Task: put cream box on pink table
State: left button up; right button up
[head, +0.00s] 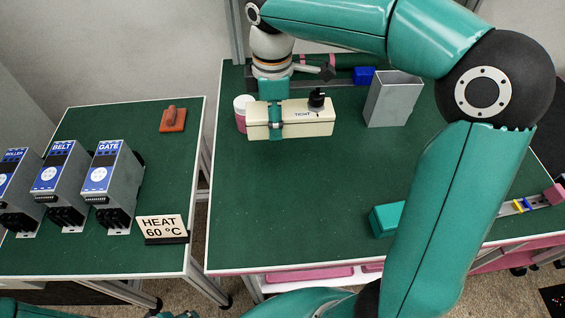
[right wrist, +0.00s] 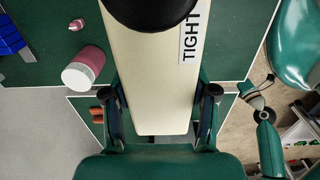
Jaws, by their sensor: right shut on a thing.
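The cream box (head: 313,117) is long, with a black knob on top and a label reading TIGHT. My right gripper (head: 276,125) is shut across it near its left end, seen over the back left of the large green-topped table (head: 300,200). In the right wrist view the cream box (right wrist: 155,70) lies between the two fingers of the gripper (right wrist: 162,100). It looks raised above the top, but the height is hard to judge. Pink parts (head: 310,273) show beneath the large table.
A white-lidded pink jar (head: 241,112) stands left of the box. A grey open bin (head: 393,98) and a blue block (head: 364,76) are to its right. A teal block (head: 386,220) lies front right. The smaller left table holds several grey modules (head: 112,180) and a HEAT sign (head: 162,227).

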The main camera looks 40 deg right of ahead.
aim_at(276, 172)
notch_tip(276, 172, down, 16)
jog(key=shift+r, duration=0.1)
dwell(0.4)
jog(key=o, duration=1.4)
jog(key=shift+b, duration=0.3)
jog(key=shift+c, duration=0.2)
notch_tip(276, 172, up, 12)
jog(key=shift+p, duration=0.3)
jog(key=shift+r, duration=0.1)
